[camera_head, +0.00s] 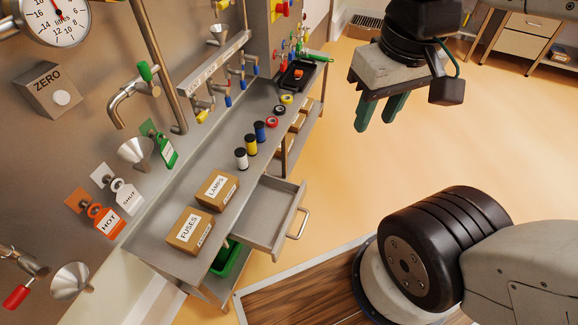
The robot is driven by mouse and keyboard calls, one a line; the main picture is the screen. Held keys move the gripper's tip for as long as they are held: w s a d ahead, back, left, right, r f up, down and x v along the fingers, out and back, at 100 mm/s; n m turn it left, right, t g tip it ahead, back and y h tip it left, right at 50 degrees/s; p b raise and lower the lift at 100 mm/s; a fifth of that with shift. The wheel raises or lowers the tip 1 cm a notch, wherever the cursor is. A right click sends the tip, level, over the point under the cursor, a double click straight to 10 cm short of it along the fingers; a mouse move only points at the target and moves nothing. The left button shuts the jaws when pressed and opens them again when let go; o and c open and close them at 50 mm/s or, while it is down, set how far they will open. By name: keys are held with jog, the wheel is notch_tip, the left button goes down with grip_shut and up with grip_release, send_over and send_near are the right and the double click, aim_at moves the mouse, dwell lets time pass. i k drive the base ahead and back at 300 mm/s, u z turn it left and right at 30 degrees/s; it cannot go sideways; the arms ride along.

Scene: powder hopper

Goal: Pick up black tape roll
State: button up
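The black tape roll (279,109) lies flat on the grey bench (224,172), towards its far end. It sits in a row between a red tape roll (272,122), nearer me, and a yellow tape roll (287,99), farther back. My gripper (379,118) hangs above the floor to the right of the bench, with its two green fingers pointing down. The fingers are apart with nothing between them. In the picture it is well to the right of the black roll and clear of the bench.
White, yellow and blue (260,131) spools stand nearer me. FUSES (190,231) and LAMPS (217,190) boxes sit at the near end. An open drawer (272,218) juts right. A black tray (297,76) is at the far end. Taps line the wall; the floor (340,170) right of the bench is free.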

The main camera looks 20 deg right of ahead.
aim_at(282, 113)
jog(key=z, duration=1.75)
jog(key=i, duration=3)
jog(key=u, duration=3.8)
